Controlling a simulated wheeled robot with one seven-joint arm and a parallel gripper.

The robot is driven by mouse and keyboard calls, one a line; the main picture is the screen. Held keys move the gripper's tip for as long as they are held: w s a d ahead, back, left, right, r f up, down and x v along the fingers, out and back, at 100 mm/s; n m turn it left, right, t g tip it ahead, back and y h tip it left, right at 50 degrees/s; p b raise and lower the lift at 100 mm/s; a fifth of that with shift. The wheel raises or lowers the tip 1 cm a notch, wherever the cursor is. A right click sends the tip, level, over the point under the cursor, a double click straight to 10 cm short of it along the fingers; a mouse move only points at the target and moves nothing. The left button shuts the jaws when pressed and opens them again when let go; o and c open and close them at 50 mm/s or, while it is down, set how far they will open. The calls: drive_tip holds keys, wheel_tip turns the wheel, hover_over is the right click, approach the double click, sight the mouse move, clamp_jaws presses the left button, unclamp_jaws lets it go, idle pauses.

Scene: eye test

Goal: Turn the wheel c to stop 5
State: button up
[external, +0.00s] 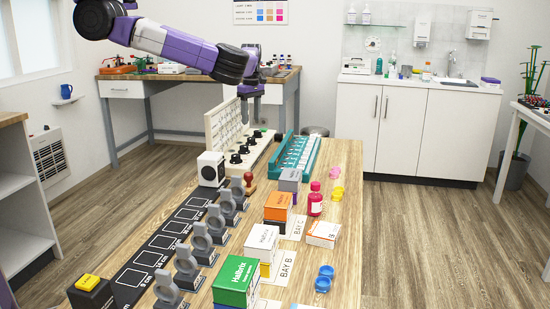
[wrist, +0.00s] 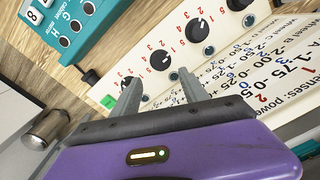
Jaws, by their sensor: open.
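A cream panel (external: 228,130) with a row of black wheels (external: 243,149) stands at the far end of the wooden table. In the wrist view the wheels (wrist: 197,30) have red numbers around them; I cannot read which one is wheel c. My gripper (wrist: 158,84) is open and empty. One black wheel (wrist: 160,61) lies just beyond and between its fingertips, apparently apart from them. In the external view my gripper (external: 248,112) hangs above the panel, pointing down.
A teal rack (external: 296,155) stands right of the panel and shows with lettered holes in the wrist view (wrist: 75,30). A white box (external: 210,168), a red stamp (external: 248,186) and grey ring holders (external: 202,243) stand nearer.

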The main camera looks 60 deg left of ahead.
sight(251, 138)
drive_tip(key=shift+d+f, duration=0.15)
drive_tip(key=shift+f, duration=0.3)
drive_tip(key=shift+s+f+p, duration=0.1)
drive_tip(key=shift+f+p, duration=0.25)
drive_tip(key=shift+f, duration=3.25)
clamp_jaws()
